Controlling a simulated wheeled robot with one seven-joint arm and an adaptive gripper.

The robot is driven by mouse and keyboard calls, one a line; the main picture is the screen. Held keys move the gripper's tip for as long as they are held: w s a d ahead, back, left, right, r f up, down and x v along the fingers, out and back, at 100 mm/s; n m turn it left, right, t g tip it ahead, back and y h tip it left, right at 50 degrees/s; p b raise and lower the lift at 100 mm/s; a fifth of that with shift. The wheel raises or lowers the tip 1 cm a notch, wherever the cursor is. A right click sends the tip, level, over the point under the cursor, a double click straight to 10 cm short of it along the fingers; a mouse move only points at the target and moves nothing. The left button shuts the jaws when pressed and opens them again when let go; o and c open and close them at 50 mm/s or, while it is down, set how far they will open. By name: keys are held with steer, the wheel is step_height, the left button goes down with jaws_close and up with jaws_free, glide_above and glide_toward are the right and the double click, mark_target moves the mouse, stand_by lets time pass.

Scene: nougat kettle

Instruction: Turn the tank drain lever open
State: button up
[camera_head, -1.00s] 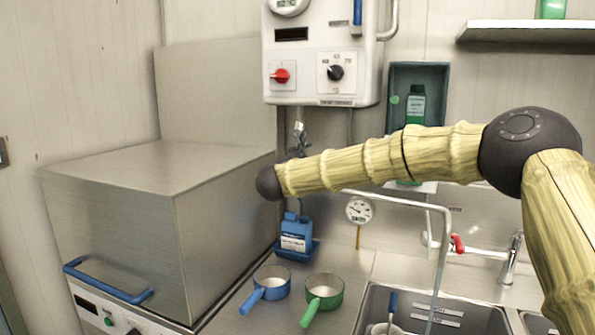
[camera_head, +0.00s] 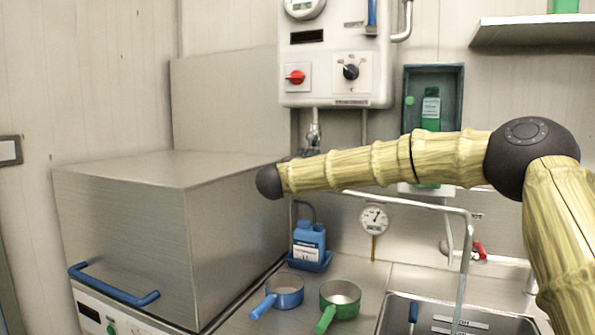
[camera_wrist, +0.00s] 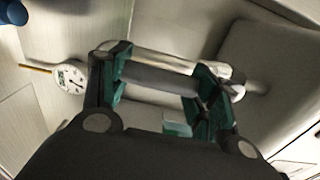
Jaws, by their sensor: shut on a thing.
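The white wall tank (camera_head: 335,60) hangs above the counter. A metal fitting (camera_head: 314,130) comes down from its underside, partly hidden lower down by my arm. A silver tube (camera_wrist: 150,57) runs just behind the bar. The tank's pale underside (camera_wrist: 275,75) fills the right of that view.
A big steel box (camera_head: 120,230) stands left of my arm. A blue bottle (camera_head: 309,240), a blue pan (camera_head: 285,297) and a green pan (camera_head: 340,305) stand on the counter below. A dial thermometer (camera_head: 374,219) is at the wall. A bent metal pipe (camera_head: 466,265) rises by the sink.

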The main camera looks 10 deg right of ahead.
stand_by(0.3)
steer(key=o, duration=1.5)
steer(key=shift+w, duration=0.1)
steer(key=shift+c, duration=0.2)
steer(key=v, duration=1.2)
steer(key=shift+a, duration=0.15)
